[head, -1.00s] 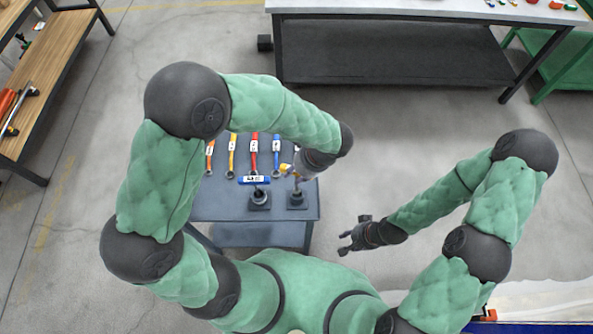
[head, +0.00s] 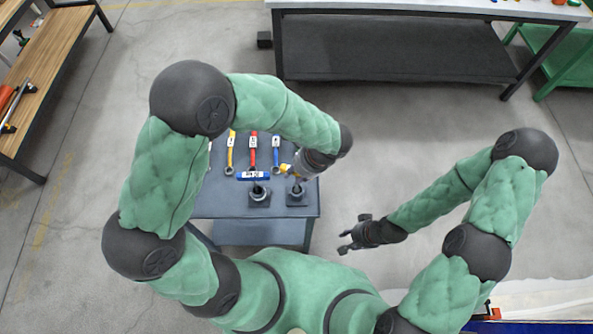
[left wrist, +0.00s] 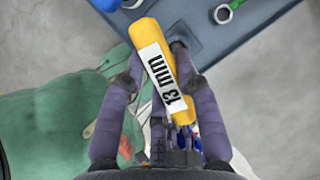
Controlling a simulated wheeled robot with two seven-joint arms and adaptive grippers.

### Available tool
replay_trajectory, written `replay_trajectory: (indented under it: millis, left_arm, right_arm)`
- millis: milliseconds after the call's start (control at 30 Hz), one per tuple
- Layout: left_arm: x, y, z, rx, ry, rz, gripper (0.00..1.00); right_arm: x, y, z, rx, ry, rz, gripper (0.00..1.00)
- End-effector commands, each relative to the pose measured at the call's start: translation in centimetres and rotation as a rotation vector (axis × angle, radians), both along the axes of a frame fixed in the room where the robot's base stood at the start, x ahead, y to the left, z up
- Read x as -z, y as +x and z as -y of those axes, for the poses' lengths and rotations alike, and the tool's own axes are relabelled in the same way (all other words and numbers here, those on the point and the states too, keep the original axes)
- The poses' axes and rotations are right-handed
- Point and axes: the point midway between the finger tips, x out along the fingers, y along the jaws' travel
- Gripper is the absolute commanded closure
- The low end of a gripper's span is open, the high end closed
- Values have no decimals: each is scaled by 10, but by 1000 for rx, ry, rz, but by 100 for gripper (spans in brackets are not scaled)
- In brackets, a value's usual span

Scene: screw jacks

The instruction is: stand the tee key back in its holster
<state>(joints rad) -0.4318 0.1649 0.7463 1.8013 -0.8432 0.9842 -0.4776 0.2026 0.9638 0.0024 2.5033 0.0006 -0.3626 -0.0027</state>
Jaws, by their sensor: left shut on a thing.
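My left gripper (left wrist: 160,85) is shut on the yellow handle of the tee key (left wrist: 160,62), which bears a "13 mm" label. In the head view a small bit of the yellow handle (head: 285,168) shows beside my left gripper (head: 300,172), above the right-hand dark holster block (head: 297,200) on the grey table. A dark shaft shows between gripper and block. I cannot tell how far the shaft is in the holster, as my gripper covers much of it. My right gripper (head: 354,236) is open and empty, right of the table.
A blue-handled tee key (head: 253,176) stands in the left holster block (head: 259,198). Yellow, red (head: 253,150) and blue spanners lie behind it on the table (head: 228,207). My left arm covers the table's left part. Open floor lies right of the table.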

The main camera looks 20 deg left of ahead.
Motion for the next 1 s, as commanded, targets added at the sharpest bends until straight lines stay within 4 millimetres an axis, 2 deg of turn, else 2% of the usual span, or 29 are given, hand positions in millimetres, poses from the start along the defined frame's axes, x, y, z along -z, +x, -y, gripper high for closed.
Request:
replay_trajectory:
  millis: [600,900,933,1000]
  left_arm:
    - [22,0,0,-1,-1,0,100]
    - [22,0,0,-1,-1,1,100]
    - [22,0,0,-1,-1,1,63]
    - [22,0,0,-1,0,1,43]
  right_arm:
    - [16,0,0,0,0,0,63]
    - [16,0,0,0,0,0,63]
    - [16,0,0,0,0,0,63]
    - [16,0,0,0,0,0,63]
